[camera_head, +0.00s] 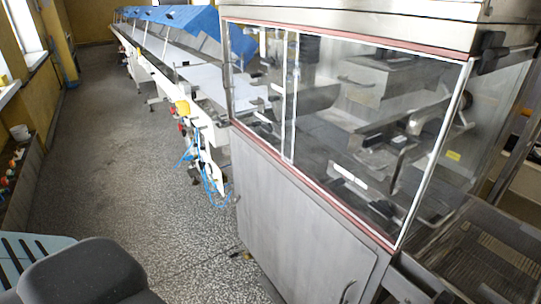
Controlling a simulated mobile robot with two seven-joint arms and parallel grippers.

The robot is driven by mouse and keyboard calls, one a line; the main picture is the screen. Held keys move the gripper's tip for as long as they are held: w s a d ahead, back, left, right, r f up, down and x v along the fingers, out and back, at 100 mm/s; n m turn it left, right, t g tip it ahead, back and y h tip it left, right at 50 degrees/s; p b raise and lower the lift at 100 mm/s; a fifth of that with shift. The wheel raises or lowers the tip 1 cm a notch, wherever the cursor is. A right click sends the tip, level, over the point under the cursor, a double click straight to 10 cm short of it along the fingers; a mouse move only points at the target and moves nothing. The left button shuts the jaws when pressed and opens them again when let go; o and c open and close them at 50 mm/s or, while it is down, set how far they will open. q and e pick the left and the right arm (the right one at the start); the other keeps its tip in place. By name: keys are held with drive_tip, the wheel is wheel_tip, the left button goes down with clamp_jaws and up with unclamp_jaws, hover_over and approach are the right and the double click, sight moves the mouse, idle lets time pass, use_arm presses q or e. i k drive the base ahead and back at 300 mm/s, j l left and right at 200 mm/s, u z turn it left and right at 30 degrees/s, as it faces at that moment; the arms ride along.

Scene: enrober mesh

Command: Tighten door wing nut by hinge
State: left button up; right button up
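The enrober's clear door panel (375,120) has a pale metal frame and reddish edge strips. It looks shut over the machine's inside. A black knob-like fitting (489,50) sits by the panel's upper right corner, just under the steel top. I cannot tell whether this is the wing nut or part of the hinge. No wing nut can be made out clearly, and its tightness does not show. Neither of my grippers is in view.
The steel cabinet (290,215) stands below the panel, with a handle (348,292) at its lower right. A wire-mesh belt (480,262) runs out at the right. A long white conveyor (190,70) with blue covers stretches back left. Speckled floor (110,170) is open at left.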

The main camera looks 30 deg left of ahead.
sight(238, 197)
drive_tip(key=u, duration=1.4)
drive_tip(key=i+j+z, duration=0.45)
drive_tip(key=i, duration=0.45)
drive_tip(key=i+j+z, duration=0.45)
drive_tip(key=i+j, duration=0.35)
drive_tip(key=j, duration=0.1)
